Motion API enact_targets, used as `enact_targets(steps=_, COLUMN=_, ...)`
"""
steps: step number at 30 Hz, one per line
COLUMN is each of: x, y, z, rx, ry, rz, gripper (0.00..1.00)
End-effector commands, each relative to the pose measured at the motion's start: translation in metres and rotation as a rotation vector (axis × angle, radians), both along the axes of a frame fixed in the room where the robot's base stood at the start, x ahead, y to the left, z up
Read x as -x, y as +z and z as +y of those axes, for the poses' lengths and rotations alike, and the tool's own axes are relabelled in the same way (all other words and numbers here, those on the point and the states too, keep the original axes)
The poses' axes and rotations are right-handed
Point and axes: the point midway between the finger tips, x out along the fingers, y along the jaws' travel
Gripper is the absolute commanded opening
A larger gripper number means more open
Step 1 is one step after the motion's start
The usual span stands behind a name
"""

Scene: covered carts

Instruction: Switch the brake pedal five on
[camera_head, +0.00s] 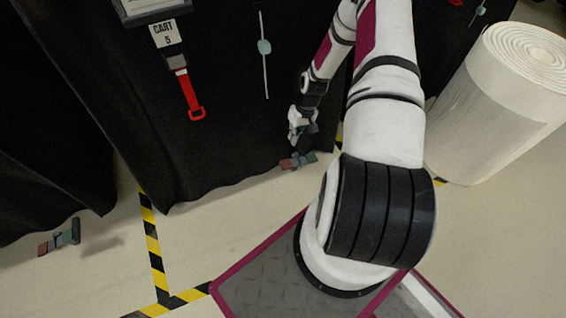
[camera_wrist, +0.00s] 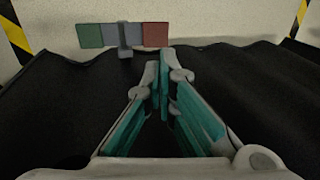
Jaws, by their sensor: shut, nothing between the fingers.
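A cart under a black cover carries a "CART 5" label (camera_head: 163,36) with a red strap (camera_head: 189,96) below it. At the foot of this cover, on the floor side, is a brake pedal (camera_head: 298,161) with a red end and a green end. In the wrist view the pedal (camera_wrist: 93,35) shows green at left, grey in the middle and red at right. Its upright grey lever (camera_wrist: 125,40) stands at the grey middle part. My gripper (camera_head: 296,137) is shut and empty, just above the pedal. In the wrist view its fingertips (camera_wrist: 160,68) are near the red end, apart from the lever.
Another red-and-green pedal (camera_head: 60,238) sits by the black cover at left. A large white roll (camera_head: 505,95) stands at right. Yellow-black tape (camera_head: 152,245) marks the floor. Open floor (camera_head: 215,240) lies in front.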

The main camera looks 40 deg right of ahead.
Motion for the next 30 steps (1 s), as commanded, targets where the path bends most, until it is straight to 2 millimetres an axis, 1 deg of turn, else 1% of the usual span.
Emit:
enact_targets(steps=9, x=0.000, y=0.000, z=0.000, rx=0.000, ry=0.000, rz=0.000, gripper=0.00)
enact_targets(steps=11, x=0.000, y=-0.002, z=0.001, rx=-0.001, ry=0.000, rz=0.000, gripper=0.00)
enact_targets(steps=14, x=-0.001, y=-0.010, z=0.003, rx=-0.001, ry=0.001, rz=0.000, gripper=0.00)
enact_targets(steps=17, x=-0.001, y=-0.025, z=0.006, rx=-0.001, ry=0.001, rz=0.001, gripper=0.00)
enact_targets(steps=24, x=-0.004, y=-0.072, z=0.016, rx=-0.002, ry=0.000, rz=0.001, gripper=0.00)
enact_targets(steps=30, x=-0.007, y=-0.108, z=0.024, rx=-0.001, ry=0.001, rz=0.000, gripper=0.00)
